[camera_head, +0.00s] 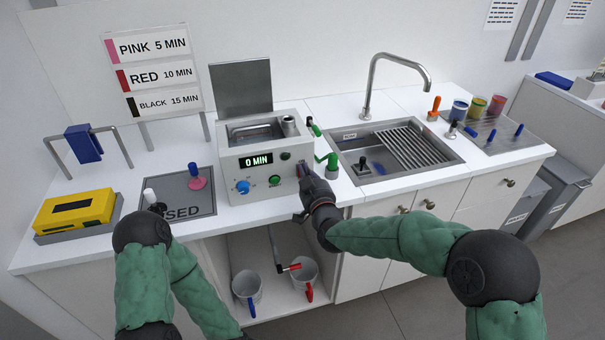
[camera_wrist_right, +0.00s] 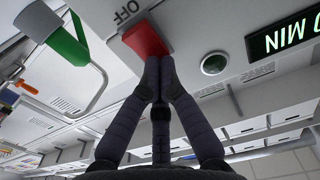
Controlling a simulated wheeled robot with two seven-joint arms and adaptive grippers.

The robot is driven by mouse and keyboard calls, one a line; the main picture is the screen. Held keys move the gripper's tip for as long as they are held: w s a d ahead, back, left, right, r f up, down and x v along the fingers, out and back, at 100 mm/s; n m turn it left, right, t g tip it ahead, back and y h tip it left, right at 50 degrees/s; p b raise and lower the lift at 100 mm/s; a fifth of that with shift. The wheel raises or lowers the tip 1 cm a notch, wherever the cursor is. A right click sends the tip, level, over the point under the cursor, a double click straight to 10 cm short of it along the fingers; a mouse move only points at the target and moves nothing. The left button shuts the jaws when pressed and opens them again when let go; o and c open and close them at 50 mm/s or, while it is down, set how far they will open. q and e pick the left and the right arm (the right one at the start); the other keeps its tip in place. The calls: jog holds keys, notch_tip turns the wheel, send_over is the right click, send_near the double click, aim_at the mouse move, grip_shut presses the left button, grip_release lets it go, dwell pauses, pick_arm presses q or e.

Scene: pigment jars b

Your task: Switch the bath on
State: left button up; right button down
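The bath (camera_head: 262,160) is a grey metal box on the counter with its lid raised. Its front has a lit display reading 0 MIN (camera_head: 256,161), a blue knob (camera_head: 242,187) and green round buttons; the display also shows in the right wrist view (camera_wrist_right: 284,36). A red switch (camera_wrist_right: 145,38) with the word OFF beside it is on the bath. My right gripper (camera_wrist_right: 160,62) is shut, its fingertips together at the red switch, seemingly touching it. In the head view my right gripper (camera_head: 305,178) is at the bath's right front corner.
A green-handled tap (camera_head: 327,158) sticks out at the bath's right side, close to my right gripper. A sink (camera_head: 350,172) lies further right. A yellow box (camera_head: 75,213) and a grey mat (camera_head: 185,190) are at left.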

jog(key=v, duration=1.6)
jog(key=shift+b, duration=0.35)
jog(key=shift+r, duration=0.1)
jog(key=s+d+f+m+g+h+p, duration=0.15)
jog(key=f+g, duration=0.25)
jog(key=f, duration=0.8)
jog(key=s+d+f+m+g+h, duration=0.1)
jog(key=s+d+f+g, duration=0.2)
jog(key=f, duration=0.9)
jog(key=s+d+f+m+g+p, duration=0.1)
jog(key=s+f+m+g, duration=0.2)
jog(key=s+f+g, duration=0.6)
jog(key=s+f+y, duration=0.1)
jog(key=s+f, duration=0.7)
jog(key=s, duration=0.1)
jog(key=shift+d+g, duration=0.25)
jog(key=shift+g, duration=0.15)
